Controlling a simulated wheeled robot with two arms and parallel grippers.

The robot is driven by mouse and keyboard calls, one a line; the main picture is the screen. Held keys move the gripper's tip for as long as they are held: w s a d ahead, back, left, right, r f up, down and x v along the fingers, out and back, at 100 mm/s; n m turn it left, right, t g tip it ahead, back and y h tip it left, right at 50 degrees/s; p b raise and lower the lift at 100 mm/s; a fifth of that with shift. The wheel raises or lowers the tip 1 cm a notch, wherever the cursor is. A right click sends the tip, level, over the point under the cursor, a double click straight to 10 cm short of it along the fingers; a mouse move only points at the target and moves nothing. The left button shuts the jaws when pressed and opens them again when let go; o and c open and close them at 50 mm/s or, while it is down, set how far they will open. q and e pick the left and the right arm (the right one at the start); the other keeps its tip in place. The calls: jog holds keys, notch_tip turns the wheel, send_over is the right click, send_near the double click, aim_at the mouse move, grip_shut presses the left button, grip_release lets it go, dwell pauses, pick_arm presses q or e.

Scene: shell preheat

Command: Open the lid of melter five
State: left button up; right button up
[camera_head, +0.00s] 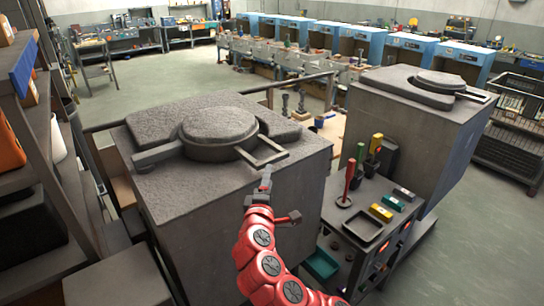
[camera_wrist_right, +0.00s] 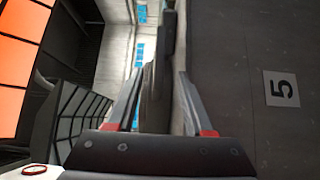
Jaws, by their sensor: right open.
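Melter five (camera_head: 225,205) is a big grey box in the head view; its number plate "5" (camera_wrist_right: 281,88) shows on the wall at the right of the right wrist view. Its round grey lid (camera_head: 215,125) lies flat and closed on top, with a loop handle (camera_head: 275,157) sticking out over the front edge. My right gripper (camera_head: 266,178) is just below and in front of this handle. In the wrist view its two fingers (camera_wrist_right: 158,85) are apart, with a grey edge, perhaps the handle, seen between them; contact cannot be told. My left gripper is out of view.
A second melter (camera_head: 420,115) with a closed lid stands at the right. Between them is a control stand (camera_head: 365,220) with coloured levers and blocks. Shelves (camera_head: 60,150) stand close at the left. Open floor (camera_head: 165,80) lies behind.

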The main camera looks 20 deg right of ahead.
aim_at(272, 158)
jog(key=p+x, duration=0.2)
jog(key=x, duration=0.5)
jog(key=shift+w+d+r+p, duration=0.1)
jog(key=shift+w+d+p, duration=0.15)
jog(key=shift+p, duration=0.15)
jog(key=shift+x, duration=0.9)
jog(key=shift+a, duration=0.1)
grip_shut()
